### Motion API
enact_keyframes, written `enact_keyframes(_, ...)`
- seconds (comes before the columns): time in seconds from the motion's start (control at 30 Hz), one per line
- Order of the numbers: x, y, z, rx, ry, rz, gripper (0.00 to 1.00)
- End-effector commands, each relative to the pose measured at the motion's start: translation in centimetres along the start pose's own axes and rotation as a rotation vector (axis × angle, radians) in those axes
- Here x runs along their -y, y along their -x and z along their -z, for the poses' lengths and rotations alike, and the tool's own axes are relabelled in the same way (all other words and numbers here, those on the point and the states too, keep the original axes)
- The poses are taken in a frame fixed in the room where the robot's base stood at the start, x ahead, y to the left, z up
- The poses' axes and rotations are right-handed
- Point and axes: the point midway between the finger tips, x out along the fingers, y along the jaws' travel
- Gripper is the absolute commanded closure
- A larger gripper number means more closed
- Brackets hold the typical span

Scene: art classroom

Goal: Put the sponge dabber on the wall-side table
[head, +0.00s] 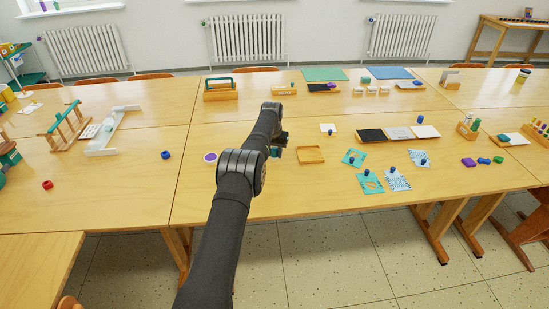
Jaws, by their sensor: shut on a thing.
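My gripper (278,148) is over the middle of the large wooden table, mostly hidden behind my own dark arm. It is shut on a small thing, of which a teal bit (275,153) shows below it. The thing is too small and covered to tell for sure whether it is the sponge dabber. Whether it touches the tabletop cannot be told. A separate wooden table (487,38) stands against the wall at the back right, with a dark tray on it; it looks like the wall-side table.
Teal stencil cards (370,184) with blue knobs lie to the right. A wooden caddy (220,93) stands behind. Bare tabletop (215,195) lies at front left.

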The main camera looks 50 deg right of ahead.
Motion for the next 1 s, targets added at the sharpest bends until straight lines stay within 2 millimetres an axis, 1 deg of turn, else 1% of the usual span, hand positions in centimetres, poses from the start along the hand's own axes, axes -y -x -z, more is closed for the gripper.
enact_keyframes(0.03, 0.0, -1.0, -0.2, 0.004, 0.000, 0.000, 0.90)
enact_keyframes(0.1, 0.0, -2.0, -0.4, 0.002, 0.000, 0.000, 0.90)
enact_keyframes(0.2, 0.0, -2.9, -0.5, 0.002, 0.000, 0.000, 0.90)
enact_keyframes(0.43, -0.1, -2.9, -0.5, 0.001, 0.000, 0.000, 0.90)
enact_keyframes(0.57, -0.1, -3.3, -0.6, 0.001, 0.000, 0.000, 0.90)
enact_keyframes(0.6, -0.1, -3.2, -0.5, 0.001, 0.000, 0.000, 0.61)
enact_keyframes(0.67, -0.1, -3.2, -0.6, 0.001, 0.000, 0.000, 0.49)
enact_keyframes(0.7, -0.1, -3.2, -0.6, 0.001, 0.000, 0.000, 0.47)
enact_keyframes(1.0, 0.0, -2.9, -0.5, 0.000, 0.000, 0.000, 0.47)
